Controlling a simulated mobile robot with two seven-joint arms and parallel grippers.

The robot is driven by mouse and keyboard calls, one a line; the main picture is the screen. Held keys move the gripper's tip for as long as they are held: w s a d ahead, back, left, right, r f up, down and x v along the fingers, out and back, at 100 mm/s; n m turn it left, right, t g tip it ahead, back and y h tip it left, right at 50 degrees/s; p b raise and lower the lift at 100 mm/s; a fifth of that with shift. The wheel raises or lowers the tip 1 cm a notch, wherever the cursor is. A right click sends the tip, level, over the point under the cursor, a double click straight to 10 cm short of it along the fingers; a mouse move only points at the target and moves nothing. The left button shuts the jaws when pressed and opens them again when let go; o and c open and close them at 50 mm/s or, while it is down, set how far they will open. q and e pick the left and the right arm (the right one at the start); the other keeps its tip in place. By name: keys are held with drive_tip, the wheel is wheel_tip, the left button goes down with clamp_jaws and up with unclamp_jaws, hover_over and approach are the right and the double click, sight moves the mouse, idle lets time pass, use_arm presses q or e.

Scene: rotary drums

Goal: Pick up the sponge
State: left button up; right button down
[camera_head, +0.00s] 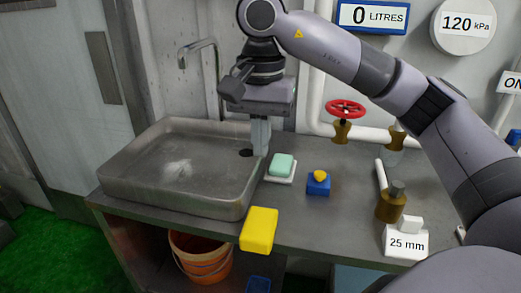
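The sponge (259,230) looks like a plain yellow block and lies at the front edge of the grey counter (305,225), right of the sink, seeming to overhang the edge. My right gripper (260,150) points down over the right rim of the sink, behind the sponge and apart from it. Its fingers overlap in this view, so I cannot tell if they are open or shut. I see nothing held in it. My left gripper is not in view.
A metal sink (180,170) with a tap (200,50) is at left. A green soap bar (282,162) on a white dish, a blue block (318,187) with a yellow top and a brown bottle (391,204) stand on the counter. An orange bucket (203,262) is below.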

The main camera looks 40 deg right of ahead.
drive_tip(key=shift+c, duration=1.9)
unclamp_jaws()
drive_tip(key=shift+r, duration=0.1)
wheel_tip(320, 180, up, 6)
drive_tip(key=p, duration=0.2)
drive_tip(key=shift+r, duration=0.2)
drive_tip(key=o, duration=0.4)
drive_tip(key=shift+r, duration=0.35)
drive_tip(key=shift+c, duration=0.2)
